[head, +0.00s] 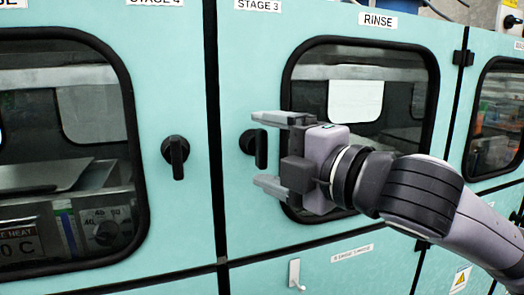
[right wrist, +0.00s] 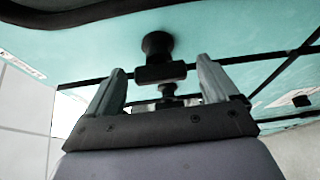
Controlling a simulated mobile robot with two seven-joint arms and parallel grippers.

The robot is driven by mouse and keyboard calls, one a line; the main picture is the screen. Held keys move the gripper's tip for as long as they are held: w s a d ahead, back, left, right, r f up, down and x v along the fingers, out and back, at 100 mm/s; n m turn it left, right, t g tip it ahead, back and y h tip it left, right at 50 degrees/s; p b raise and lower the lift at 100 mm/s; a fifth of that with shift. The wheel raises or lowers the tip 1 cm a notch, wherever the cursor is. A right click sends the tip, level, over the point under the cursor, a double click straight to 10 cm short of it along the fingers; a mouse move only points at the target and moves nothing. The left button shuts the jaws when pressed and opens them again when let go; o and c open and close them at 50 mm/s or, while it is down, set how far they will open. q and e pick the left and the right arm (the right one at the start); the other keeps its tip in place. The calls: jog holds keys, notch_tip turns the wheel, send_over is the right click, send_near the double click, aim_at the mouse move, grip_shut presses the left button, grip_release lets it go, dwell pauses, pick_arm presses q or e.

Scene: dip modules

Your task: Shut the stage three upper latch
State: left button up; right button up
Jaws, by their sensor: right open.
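The stage three upper latch (head: 248,143) is a black handle on a round base at the left edge of the teal door marked STAGE 3 (head: 258,5). Its grip points downward, close to vertical. My right gripper (head: 257,150) is open, with one finger above and one below the level of the latch. It looks close to the latch, but contact cannot be told. In the right wrist view the latch (right wrist: 157,45) shows beyond and between the two open fingers (right wrist: 161,75). My left gripper is not in view.
A similar black latch (head: 175,152) sits on the stage four door to the left, its grip also downward. A dark window (head: 345,55) with a RINSE label (head: 377,19) lies behind my right arm. A white hook handle (head: 295,275) is on the lower panel.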

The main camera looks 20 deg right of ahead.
jog(key=b+v, duration=0.1)
jog(key=v, duration=0.4)
jog(key=shift+s, duration=0.1)
dwell(0.4)
